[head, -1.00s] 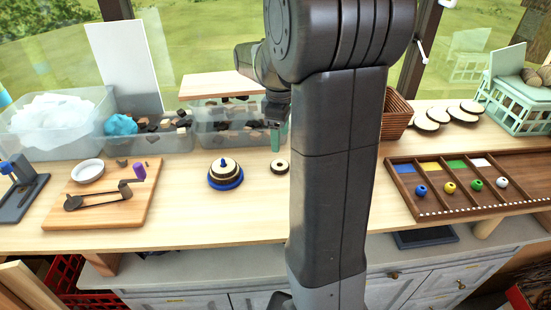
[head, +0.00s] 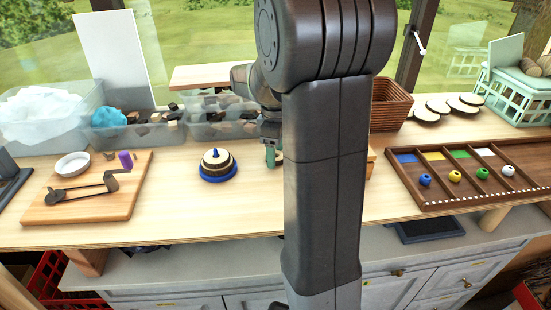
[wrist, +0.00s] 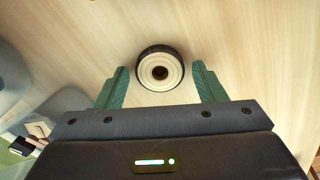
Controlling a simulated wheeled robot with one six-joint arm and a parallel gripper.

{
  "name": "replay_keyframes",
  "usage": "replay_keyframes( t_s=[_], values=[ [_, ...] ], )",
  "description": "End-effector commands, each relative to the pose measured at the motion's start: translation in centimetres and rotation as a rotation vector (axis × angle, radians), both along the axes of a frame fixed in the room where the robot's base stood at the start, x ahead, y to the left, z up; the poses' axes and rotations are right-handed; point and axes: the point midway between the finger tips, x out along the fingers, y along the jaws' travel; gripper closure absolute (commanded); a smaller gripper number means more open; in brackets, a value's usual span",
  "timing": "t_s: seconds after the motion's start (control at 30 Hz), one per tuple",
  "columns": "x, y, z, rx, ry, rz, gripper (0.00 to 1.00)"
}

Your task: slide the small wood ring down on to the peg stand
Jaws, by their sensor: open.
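The small wood ring (wrist: 145,72), pale on top with a dark rim and a dark hole, lies flat on the wooden table in the wrist view. My gripper (wrist: 161,86) is open, its green fingers on either side below the ring in the picture, with nothing between them. The ring is just beyond the fingertips. In the head view my gripper (head: 270,156) is low over the table and the ring is hidden or nearly hidden by it. The peg stand (head: 217,178) has a blue base with wood rings stacked on it and a blue tip, left of my gripper.
A cutting board (head: 110,207) with a crank and white dish lies left. Clear bins (head: 215,130) stand behind, under a wooden board (head: 215,75). A sorting tray (head: 450,200) with coloured beads lies right. The table between cutting board and peg stand is clear.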

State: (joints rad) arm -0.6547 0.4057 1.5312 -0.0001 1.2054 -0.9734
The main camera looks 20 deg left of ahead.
Motion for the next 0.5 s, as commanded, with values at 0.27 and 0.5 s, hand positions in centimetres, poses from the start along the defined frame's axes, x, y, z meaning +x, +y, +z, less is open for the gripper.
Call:
replay_keyframes(
  t_s=[0.27, 0.5],
  values=[
    [0.00, 0.00, 0.06, 0.000, 0.000, 0.000, 0.66],
    [0.01, 0.01, 0.41, 0.001, -0.001, 0.000, 0.80]
  ],
)
